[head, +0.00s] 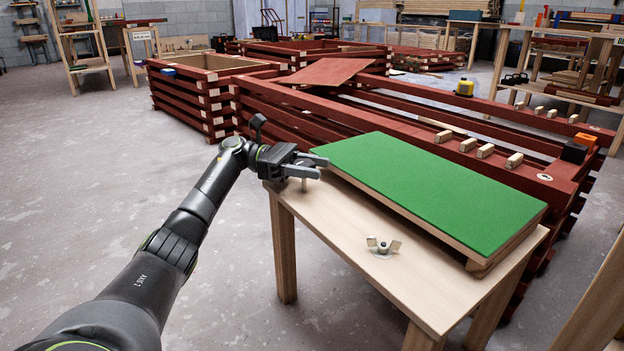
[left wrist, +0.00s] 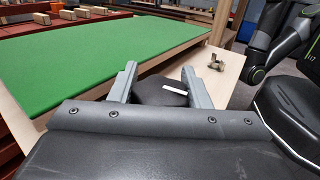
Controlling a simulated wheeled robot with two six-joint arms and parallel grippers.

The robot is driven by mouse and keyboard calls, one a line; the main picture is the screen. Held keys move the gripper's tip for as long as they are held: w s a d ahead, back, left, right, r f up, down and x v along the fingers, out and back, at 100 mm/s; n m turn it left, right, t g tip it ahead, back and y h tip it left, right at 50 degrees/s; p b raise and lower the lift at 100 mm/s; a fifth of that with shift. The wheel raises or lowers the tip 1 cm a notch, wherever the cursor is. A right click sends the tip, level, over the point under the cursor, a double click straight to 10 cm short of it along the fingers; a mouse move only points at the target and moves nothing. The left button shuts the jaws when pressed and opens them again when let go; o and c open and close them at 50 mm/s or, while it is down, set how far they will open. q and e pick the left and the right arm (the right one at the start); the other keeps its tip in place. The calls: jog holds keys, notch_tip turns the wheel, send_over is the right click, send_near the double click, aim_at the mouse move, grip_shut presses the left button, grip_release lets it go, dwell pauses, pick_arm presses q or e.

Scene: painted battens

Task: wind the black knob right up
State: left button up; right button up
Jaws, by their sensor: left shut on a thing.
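My left gripper (head: 318,167) is at the far left corner of the wooden table, beside the green board. In the left wrist view its two grey fingers (left wrist: 160,80) are closed around the sides of the black knob (left wrist: 158,93), which has a white mark on top. In the head view the gripper hides the knob, and a short pale stem (head: 304,185) shows below the fingers. My right gripper is in neither view.
A green-topped board (head: 430,185) lies on the table (head: 330,225). A wing nut (head: 382,246) stands on the bare wood in front of it, also seen in the left wrist view (left wrist: 215,63). Red batten stacks (head: 300,110) fill the space behind. Floor at left is clear.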

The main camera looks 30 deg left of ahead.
pick_arm(q)
jog(key=m+g, duration=0.1)
jog(key=g, duration=0.1)
jog(key=shift+m+g+b, duration=0.3)
jog(key=shift+b, duration=0.05)
jog(key=shift+s+m+g, duration=0.1)
jog(key=shift+m+g, duration=0.2)
jog(key=shift+g, duration=0.1)
jog(key=shift+s+m+g, duration=0.1)
jog(key=shift+m+g, duration=0.2)
jog(key=shift+g, duration=0.2)
jog(key=o, duration=1)
